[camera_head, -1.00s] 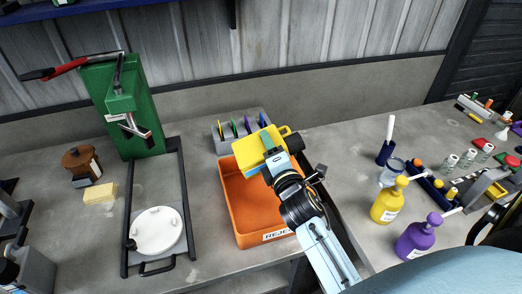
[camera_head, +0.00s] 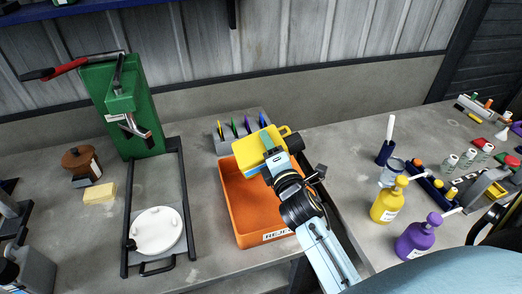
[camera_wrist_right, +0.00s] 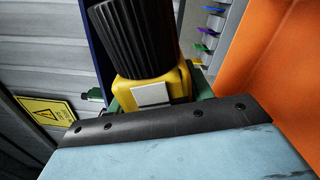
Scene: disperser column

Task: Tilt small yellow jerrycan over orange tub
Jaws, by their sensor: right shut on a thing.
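The small yellow jerrycan (camera_head: 249,152) is held above the back part of the orange tub (camera_head: 246,207). It looks tilted, with its black cap or neck end (camera_head: 294,144) pointing right in the head view. My right gripper (camera_head: 273,151) is shut on the jerrycan. In the right wrist view the jerrycan (camera_wrist_right: 183,78) shows its yellow body and a ribbed black part near the camera, and the orange tub (camera_wrist_right: 285,75) fills the right side. The tub's inside looks empty where I see it. My left gripper is not in view.
A grey rack with coloured discs (camera_head: 226,133) stands behind the tub. A green press (camera_head: 128,112) and a tray with a white disc (camera_head: 158,231) are at left. Yellow (camera_head: 389,203) and purple (camera_head: 417,238) bottles stand at right.

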